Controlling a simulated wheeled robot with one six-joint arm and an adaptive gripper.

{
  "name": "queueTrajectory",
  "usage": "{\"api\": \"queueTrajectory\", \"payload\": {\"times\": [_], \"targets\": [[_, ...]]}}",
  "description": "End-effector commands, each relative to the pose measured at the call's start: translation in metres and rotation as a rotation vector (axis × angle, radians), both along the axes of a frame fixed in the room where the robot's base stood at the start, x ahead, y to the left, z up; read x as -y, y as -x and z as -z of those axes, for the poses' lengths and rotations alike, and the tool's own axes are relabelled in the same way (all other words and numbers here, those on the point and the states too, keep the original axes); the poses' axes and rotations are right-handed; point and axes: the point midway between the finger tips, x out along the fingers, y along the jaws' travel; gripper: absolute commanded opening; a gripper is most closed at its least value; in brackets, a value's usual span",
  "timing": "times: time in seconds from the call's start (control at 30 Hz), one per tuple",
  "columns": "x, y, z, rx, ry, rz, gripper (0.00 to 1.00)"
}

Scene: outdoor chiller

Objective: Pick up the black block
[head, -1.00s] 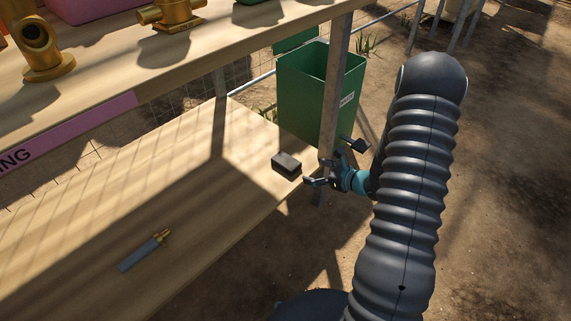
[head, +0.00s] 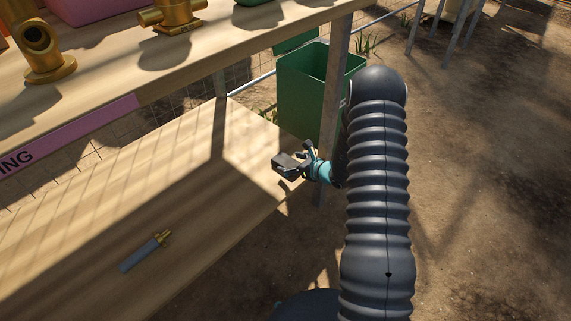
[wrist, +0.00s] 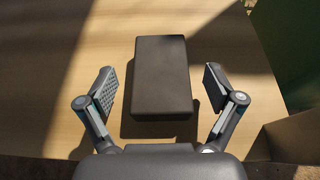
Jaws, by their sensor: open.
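The black block (wrist: 163,76) lies flat on the lower wooden shelf and is upright in the middle of the wrist view. In the head view the block (head: 284,163) is near the shelf's right end, partly covered by my gripper (head: 298,163). My gripper (wrist: 160,88) is open, with one finger on each side of the block's near part. A gap shows between each finger and the block. The height of the fingers above the shelf is hard to tell.
A metal post (head: 333,90) and a green bin (head: 303,95) stand close to the gripper. The upper shelf (head: 110,75) with brass fittings overhangs the back left. A grey-handled brass-ended item (head: 140,257) lies on the lower shelf (head: 90,220), whose middle is clear.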

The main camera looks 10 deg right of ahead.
Motion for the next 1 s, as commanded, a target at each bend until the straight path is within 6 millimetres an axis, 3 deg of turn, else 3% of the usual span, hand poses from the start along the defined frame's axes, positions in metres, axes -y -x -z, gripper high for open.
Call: {"api": "queueTrajectory", "payload": {"times": [0.13, 0.4, 0.47, 0.7, 1.0], "targets": [[-0.0083, -0.0105, 0.0065, -0.001, 0.000, -0.001, 0.92], [-0.0094, -0.0126, 0.0079, -0.002, -0.001, 0.001, 0.92], [-0.0094, -0.0126, 0.0079, -0.002, -0.001, 0.001, 0.82], [-0.0097, -0.0125, 0.0078, -0.001, 0.000, 0.000, 0.22], [-0.0099, -0.0128, 0.0053, 0.000, 0.000, -0.001, 0.19]]}}
